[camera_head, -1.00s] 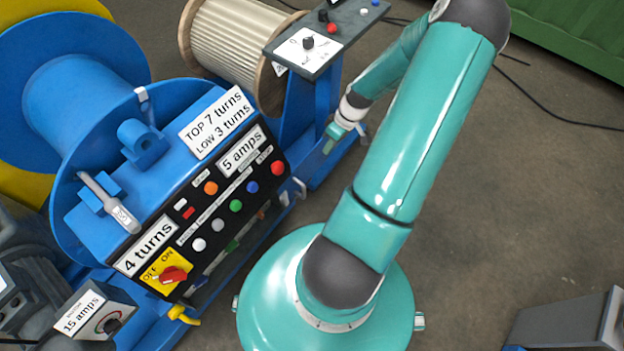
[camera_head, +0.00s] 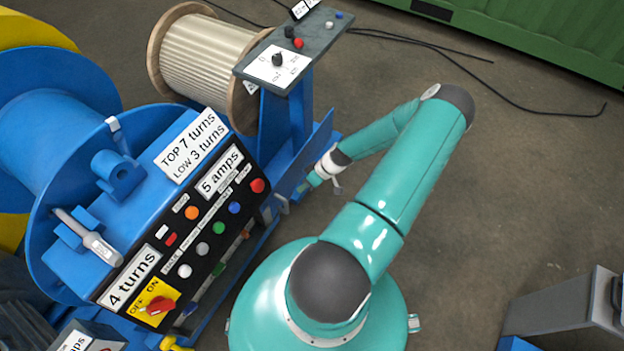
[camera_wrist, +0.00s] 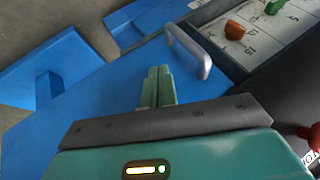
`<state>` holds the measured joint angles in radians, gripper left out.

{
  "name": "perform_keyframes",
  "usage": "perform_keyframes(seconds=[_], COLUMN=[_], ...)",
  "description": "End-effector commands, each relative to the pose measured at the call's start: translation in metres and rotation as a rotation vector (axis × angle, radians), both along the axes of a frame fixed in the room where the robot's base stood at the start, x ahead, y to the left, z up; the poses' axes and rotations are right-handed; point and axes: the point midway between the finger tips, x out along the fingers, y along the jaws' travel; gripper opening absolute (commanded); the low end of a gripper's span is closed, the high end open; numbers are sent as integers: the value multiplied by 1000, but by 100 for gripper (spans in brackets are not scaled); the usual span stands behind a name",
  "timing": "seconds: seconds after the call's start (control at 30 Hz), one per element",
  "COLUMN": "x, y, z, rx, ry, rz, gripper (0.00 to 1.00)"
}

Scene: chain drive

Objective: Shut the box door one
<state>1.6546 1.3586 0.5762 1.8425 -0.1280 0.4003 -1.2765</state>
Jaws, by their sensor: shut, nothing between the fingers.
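In the wrist view my gripper (camera_wrist: 158,72) is shut with nothing between its fingers. Its tips point at a silver bar handle (camera_wrist: 188,50) and lie just to its left; I cannot tell whether they touch. The handle sits along the edge of an open box (camera_wrist: 240,35) with pale labels and orange and green knobs. A broad blue panel (camera_wrist: 95,95) lies beside the handle; I cannot tell whether it is the door. In the head view my gripper (camera_head: 303,190) is small, at the right end of the blue machine, low beside its control panel (camera_head: 190,232).
A blue drum (camera_head: 55,130) stands left of the panel, with a cable spool (camera_head: 207,60) behind. A grey pedestal (camera_head: 290,55) rises above my gripper. A black cable (camera_head: 500,100) lies on the floor. A grey box (camera_head: 560,300) stands at lower right.

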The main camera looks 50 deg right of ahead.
Motion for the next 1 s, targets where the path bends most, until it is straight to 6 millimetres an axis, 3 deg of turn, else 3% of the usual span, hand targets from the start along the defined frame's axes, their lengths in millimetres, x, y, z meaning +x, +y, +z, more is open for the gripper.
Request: perform_keyframes(seconds=[0.07,0.33,1.0], x=[7,9,9], y=[9,42,45], z=[-13,-10,-10], rx=[3,1,0], ry=[1,2,1], rz=[2,1,0], gripper=[0,0,0])
